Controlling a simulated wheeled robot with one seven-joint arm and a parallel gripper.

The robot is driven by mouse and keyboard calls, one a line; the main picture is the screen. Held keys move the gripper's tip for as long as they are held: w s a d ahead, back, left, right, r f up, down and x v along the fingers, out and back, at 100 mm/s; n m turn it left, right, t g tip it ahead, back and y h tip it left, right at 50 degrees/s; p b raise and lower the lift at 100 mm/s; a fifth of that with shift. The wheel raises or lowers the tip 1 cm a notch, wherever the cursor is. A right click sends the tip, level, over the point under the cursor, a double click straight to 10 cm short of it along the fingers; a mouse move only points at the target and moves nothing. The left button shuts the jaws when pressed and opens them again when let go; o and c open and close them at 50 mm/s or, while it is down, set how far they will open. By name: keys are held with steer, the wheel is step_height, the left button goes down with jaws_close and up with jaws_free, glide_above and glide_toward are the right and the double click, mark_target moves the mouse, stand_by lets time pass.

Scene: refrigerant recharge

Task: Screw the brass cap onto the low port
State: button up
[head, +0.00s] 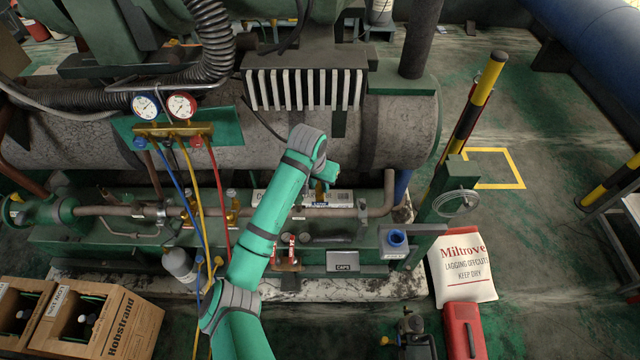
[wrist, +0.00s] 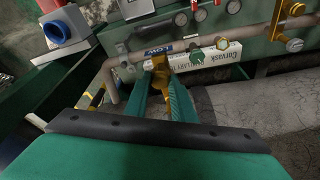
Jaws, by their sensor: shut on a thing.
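My gripper (wrist: 162,92) is shut on the brass cap (wrist: 160,72), which shows between the teal fingertips in the wrist view. The cap is right in front of the pipe, beside the blue LOW label (wrist: 159,50). In the head view, my gripper (head: 323,188) is at the pipe, just above the LOW label (head: 320,204). The low port is hidden behind the cap and fingers, and I cannot tell whether the cap is seated on it or turned. Part of the brass (head: 320,193) also shows in the head view.
Gauges (head: 163,106) with blue, yellow and red hoses hang at left. Large tank (head: 395,130) lies behind; a striped post (head: 480,90) stands at right.

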steer(key=shift+a+m+g+h, duration=0.1)
steer(key=shift+m+g+h, duration=0.3)
steer(key=shift+m, duration=1.4)
steer(key=shift+f, duration=0.1)
steer(key=shift+m, duration=0.3)
steer(key=shift+m+g+h, duration=0.3)
steer(key=shift+m, duration=1.2)
steer(key=shift+a, duration=0.1)
steer(key=shift+w+m, duration=0.1)
steer(key=shift+m, duration=0.7)
steer(key=o, duration=1.1)
steer(key=shift+f+g, duration=0.1)
steer(key=shift+g, duration=0.2)
steer(key=shift+o, duration=0.2)
